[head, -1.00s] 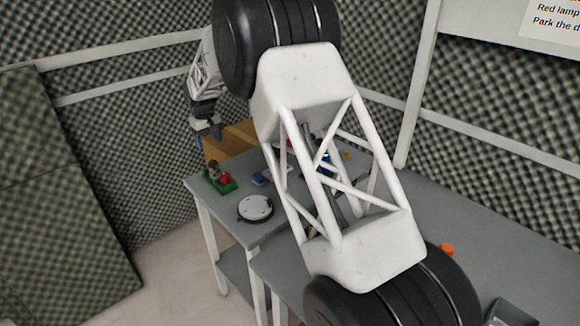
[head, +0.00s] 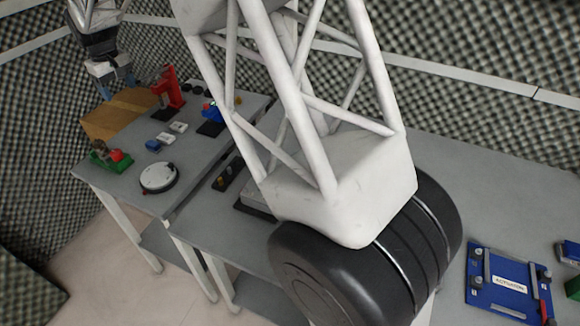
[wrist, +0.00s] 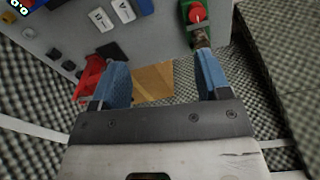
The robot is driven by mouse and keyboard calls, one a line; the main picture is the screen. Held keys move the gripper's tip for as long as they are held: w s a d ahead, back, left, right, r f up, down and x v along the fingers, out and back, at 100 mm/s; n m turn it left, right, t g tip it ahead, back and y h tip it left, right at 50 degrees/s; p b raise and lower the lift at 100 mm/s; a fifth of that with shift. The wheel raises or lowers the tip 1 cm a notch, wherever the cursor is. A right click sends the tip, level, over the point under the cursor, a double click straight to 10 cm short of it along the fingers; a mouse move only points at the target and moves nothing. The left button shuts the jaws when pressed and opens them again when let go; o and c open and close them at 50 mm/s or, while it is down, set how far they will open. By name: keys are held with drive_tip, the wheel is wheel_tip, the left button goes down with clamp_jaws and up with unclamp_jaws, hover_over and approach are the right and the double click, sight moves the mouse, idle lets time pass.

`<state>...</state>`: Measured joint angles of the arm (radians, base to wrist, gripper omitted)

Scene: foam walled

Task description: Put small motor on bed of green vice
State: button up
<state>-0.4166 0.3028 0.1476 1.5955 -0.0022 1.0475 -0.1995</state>
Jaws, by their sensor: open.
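My gripper (head: 116,86) is in the air at the far left of the head view, over the wooden block. In the wrist view its two blue fingers (wrist: 164,82) are spread with nothing between them. A green fixture (head: 107,159) with a red round top and a brownish cylinder sits on the far table's left edge; it also shows in the wrist view (wrist: 187,12). Another green thing (head: 573,288) is cut off at the right edge of the head view. I cannot tell which is the vice. I cannot make out the small motor for sure.
The far table holds a white disc (head: 158,177), a blue block (head: 153,145), white switches (head: 178,127), a red stand (head: 168,90) and a blue device (head: 212,112). A wooden block (head: 116,112) stands behind. A blue ACTUATOR board (head: 506,284) lies right. My arm hides the middle.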

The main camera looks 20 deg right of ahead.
drive_tip(key=s+d+r+m, duration=0.1)
drive_tip(key=s+d+r, duration=0.2)
drive_tip(key=s+d, duration=0.45)
drive_tip(key=s+d+r+m+t, duration=0.1)
drive_tip(key=s+d+r, duration=0.2)
drive_tip(key=s+d, duration=0.45)
drive_tip(key=s+d+r+m, duration=0.1)
drive_tip(key=s+d+r, duration=0.2)
drive_tip(key=s+d, duration=0.4)
drive_tip(key=s+d+f+m, duration=0.1)
drive_tip(key=s+d, duration=0.3)
drive_tip(key=s, duration=0.5)
drive_tip(key=s+d+f+m, duration=0.1)
drive_tip(key=s+d+f, duration=0.2)
drive_tip(key=s, duration=0.7)
drive_tip(key=s+d+f+m+t, duration=0.1)
drive_tip(key=s+d+f+m, duration=0.1)
drive_tip(key=s+d, duration=0.5)
drive_tip(key=s, duration=0.2)
drive_tip(key=shift+s, duration=0.4)
